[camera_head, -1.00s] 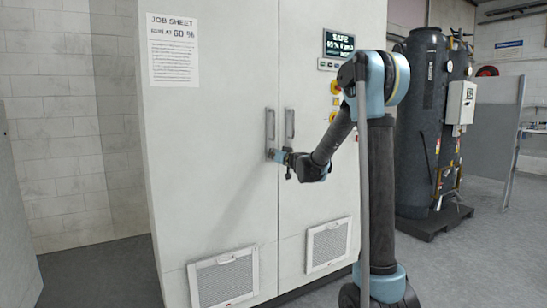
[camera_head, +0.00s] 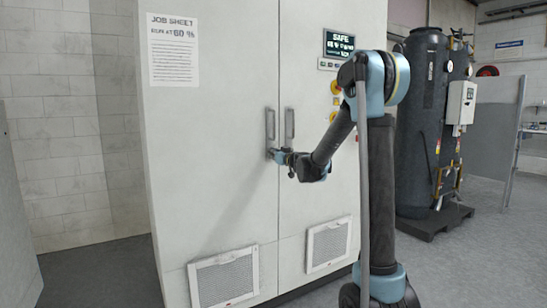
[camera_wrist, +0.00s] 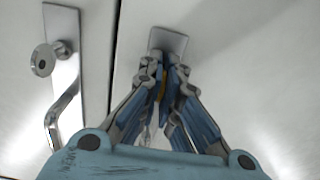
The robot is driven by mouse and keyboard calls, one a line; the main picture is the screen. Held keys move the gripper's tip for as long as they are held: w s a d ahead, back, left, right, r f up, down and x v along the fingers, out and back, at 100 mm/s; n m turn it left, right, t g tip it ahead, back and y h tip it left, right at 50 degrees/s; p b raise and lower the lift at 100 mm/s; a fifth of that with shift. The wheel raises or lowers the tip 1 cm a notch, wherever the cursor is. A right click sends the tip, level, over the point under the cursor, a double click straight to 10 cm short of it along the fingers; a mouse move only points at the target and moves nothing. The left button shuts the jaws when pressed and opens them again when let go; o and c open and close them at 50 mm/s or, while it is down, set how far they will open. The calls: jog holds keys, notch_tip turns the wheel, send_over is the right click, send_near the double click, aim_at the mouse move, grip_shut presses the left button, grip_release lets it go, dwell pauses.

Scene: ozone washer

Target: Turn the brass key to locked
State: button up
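The brass key (camera_wrist: 163,86) shows only as a small yellowish piece between my fingers in the wrist view. A metal plate (camera_wrist: 169,40) on the cabinet door lies just beyond the fingertips. My gripper (camera_wrist: 166,69) has its two fingers close together, shut on the key. Most of the key is hidden by the fingers, so its angle cannot be read. In the head view my gripper (camera_head: 275,154) is at the cabinet (camera_head: 215,185) door, just below the handles, and the key cannot be made out.
Two upright handles, left (camera_head: 270,126) and right (camera_head: 290,124), flank the door seam. In the wrist view a handle with a round knob (camera_wrist: 42,61) stands left of my gripper. A display panel (camera_head: 338,44) reads SAFE. A job sheet (camera_head: 173,50) hangs at upper left.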

jog(key=o, duration=0.4)
jog(key=shift+w+d, duration=0.15)
jog(key=shift+d, duration=0.05)
jog(key=shift+a, duration=0.1)
jog(key=v, duration=1.2)
jog(key=shift+f, duration=0.1)
